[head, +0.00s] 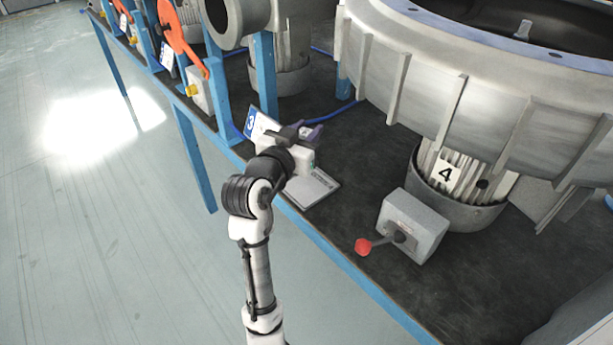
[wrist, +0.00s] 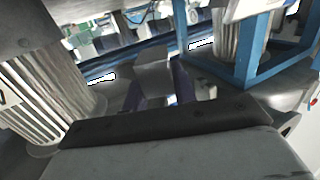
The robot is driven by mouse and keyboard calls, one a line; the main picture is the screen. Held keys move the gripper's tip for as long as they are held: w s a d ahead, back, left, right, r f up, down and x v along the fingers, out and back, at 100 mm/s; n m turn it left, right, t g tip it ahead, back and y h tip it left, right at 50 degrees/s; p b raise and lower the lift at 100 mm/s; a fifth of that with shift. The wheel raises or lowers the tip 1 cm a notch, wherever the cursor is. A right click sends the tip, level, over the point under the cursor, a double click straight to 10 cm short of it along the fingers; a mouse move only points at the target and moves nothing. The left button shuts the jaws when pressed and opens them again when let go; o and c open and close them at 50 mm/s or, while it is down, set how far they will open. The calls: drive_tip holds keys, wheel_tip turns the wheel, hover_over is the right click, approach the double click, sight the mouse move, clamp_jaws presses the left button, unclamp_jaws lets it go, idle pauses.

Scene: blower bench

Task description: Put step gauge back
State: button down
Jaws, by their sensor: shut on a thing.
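My gripper (head: 306,131) is above the bench near its front edge, beside the blue number 3 sign. In the wrist view its two dark purple fingers (wrist: 160,88) are shut on a small grey block (wrist: 154,76), which looks like the step gauge. In the head view the held piece is mostly hidden by my gripper and cannot be made out clearly. A flat light-grey plate with a label strip (head: 313,188) lies on the bench just below and in front of my gripper.
The dark bench top (head: 350,165) is clear right of the plate. A grey switch box (head: 412,228) with a red-knobbed lever (head: 363,246) stands farther right. The large blower casing (head: 470,85) overhangs the back. Blue frame posts (head: 265,75) stand behind my gripper.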

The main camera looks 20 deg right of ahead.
sight(306, 186)
wheel_tip(306, 186, down, 12)
drive_tip(key=shift+f+b, duration=0.2)
drive_tip(key=shift+b, duration=0.1)
drive_tip(key=shift+f, duration=0.2)
drive_tip(key=c, duration=1.1)
unclamp_jaws()
drive_tip(key=shift+r, duration=0.25)
drive_tip(key=b+v, duration=0.2)
drive_tip(key=v, duration=1)
